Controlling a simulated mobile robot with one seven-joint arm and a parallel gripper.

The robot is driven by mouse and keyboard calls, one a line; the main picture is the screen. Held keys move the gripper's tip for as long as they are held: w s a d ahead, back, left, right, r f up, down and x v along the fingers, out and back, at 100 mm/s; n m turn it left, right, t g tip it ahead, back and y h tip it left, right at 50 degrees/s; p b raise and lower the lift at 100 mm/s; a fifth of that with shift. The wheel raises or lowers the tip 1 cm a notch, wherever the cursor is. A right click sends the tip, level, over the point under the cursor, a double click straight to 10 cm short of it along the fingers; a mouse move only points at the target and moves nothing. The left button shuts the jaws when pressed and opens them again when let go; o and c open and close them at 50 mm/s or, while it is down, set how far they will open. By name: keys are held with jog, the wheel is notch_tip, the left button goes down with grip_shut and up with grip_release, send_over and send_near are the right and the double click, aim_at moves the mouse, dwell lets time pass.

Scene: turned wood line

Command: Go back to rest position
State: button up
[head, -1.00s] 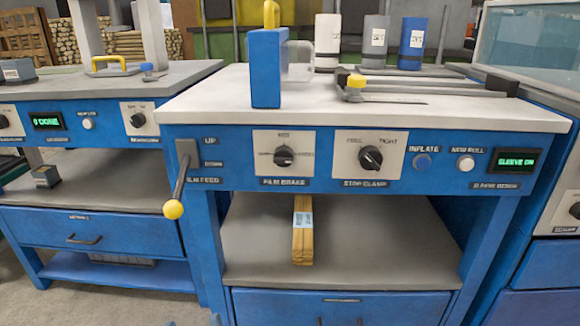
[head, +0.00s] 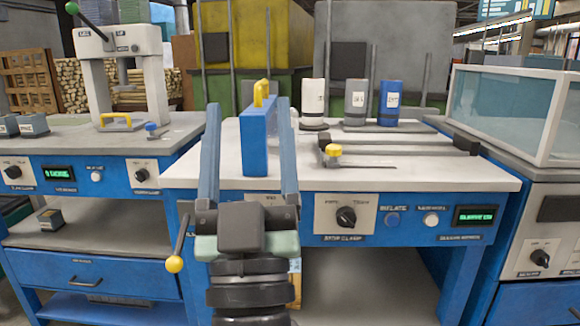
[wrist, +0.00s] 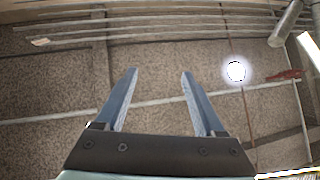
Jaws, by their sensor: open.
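My gripper (head: 247,150) is raised in front of the blue workbench in the head view, its two long blue-grey fingers pointing up and spread apart. Nothing is between the fingertips. In the wrist view the gripper (wrist: 160,72) is also open and empty, facing the ceiling with its beams and a bright lamp. In the head view the fingers overlap the blue upright block (head: 255,140) with a yellow top on the bench; it appears behind them. My arm hides part of the bench front, including most of the film brake dial.
The white bench top (head: 450,180) carries white (head: 313,100), grey (head: 355,103) and blue (head: 390,103) rolls and a rail with a yellow knob (head: 333,151). A lever with a yellow ball (head: 174,264) sticks out at the front left. A glass-sided case (head: 505,110) stands right, a white press (head: 122,45) left.

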jog(key=s+d+r+m+h+p, duration=0.1)
jog(key=s+d+r+p, duration=0.1)
jog(key=s+r, duration=0.45)
jog(key=s+d+r+m+h+p, duration=0.1)
jog(key=s+d+r+p, duration=0.15)
jog(key=r, duration=0.65)
notch_tip(320, 180, up, 36)
jog(key=p, duration=3.6)
jog(key=shift+a+f, duration=0.2)
jog(key=shift+a, duration=0.1)
